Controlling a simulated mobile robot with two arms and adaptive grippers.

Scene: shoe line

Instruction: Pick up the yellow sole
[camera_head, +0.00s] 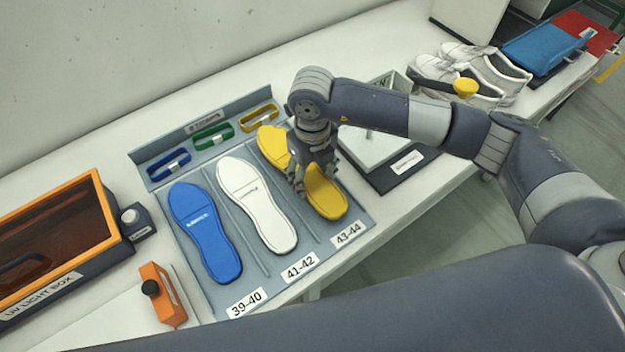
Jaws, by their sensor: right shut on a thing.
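The yellow sole (325,194) lies on the grey tray (228,297) in the slot labelled 43-44. My right gripper (314,188) is over the middle of the sole and shut on it. The gripper hides the sole's middle; its heel and toe ends show on either side. I cannot tell whether the sole is lifted clear of the tray. My left gripper is out of view.
A white sole (258,205) and a blue sole (206,232) lie to the left in the tray. Coloured bands lie behind them. An orange-framed UV light box (60,250) stands at left, an orange tool (163,296) near it. White shoes (485,70) stand at upper right.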

